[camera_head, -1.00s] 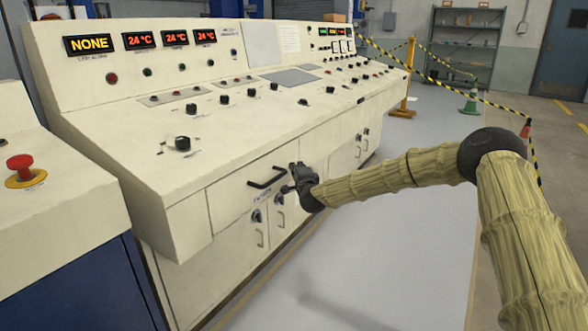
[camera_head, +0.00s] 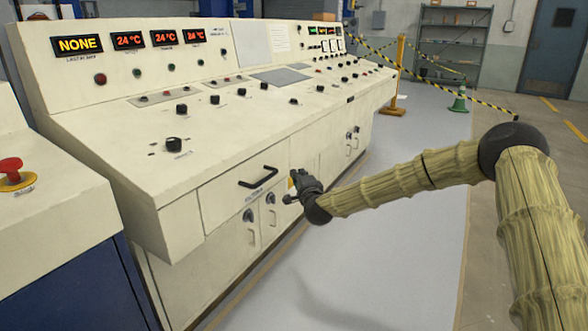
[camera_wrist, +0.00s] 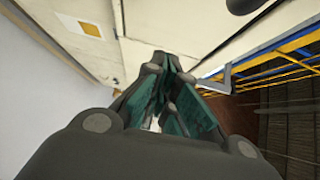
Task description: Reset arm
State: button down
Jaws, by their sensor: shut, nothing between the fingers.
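My arm (camera_head: 400,182), clad in tan ribbed covering with black joints, reaches in from the right in the head view. My gripper (camera_head: 291,190) is shut and empty, just in front of the cream control console (camera_head: 110,160). It is to the right of the black drawer handle (camera_head: 258,177) and appears apart from it. In the wrist view, the gripper's dark green fingers (camera_wrist: 165,95) are together, with nothing held between them. Part of the console front lies behind the gripper and is hidden.
Low cabinet doors with knobs and handles (camera_head: 251,236) line the console front. A red emergency button (camera_head: 11,168) is on the left unit. The grey floor (camera_head: 400,250) is clear.

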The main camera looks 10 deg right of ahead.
jog(key=s, duration=0.6)
jog(key=s+a+f+n+g+y, duration=0.2)
jog(key=s+a+f+n+g, duration=0.3)
jog(key=s+f, duration=0.65)
jog(key=s+a+f+n+g+y, duration=0.1)
jog(key=s+a+f+n+g, duration=0.15)
jog(key=s+a+f, duration=0.85)
jog(key=s+d+f+n+g, duration=0.3)
jog(key=s+f, duration=0.6)
jog(key=s, duration=0.2)
jog(key=s+d+f+n+g, duration=0.3)
jog(key=s+f, duration=0.5)
jog(key=s, duration=0.3)
jog(key=s+d+n+g+h+p, duration=0.15)
jog(key=s+d, duration=0.25)
jog(key=s, duration=0.6)
jog(key=s+d+n+g+h+p, duration=0.1)
jog(key=s+d+n+g+h, duration=0.2)
jog(key=s, duration=0.6)
notch_tip(320, 180, up, 26)
jog(key=y+p, duration=0.1)
jog(key=p, duration=2.5)
jog(key=shift+d+r+m, duration=0.15)
jog(key=shift+d+m, duration=0.05)
jog(key=shift+m, duration=0.1)
jog(key=shift+s+d+y, duration=0.1)
jog(key=shift+s+y, duration=0.05)
jog(key=shift+y, duration=0.1)
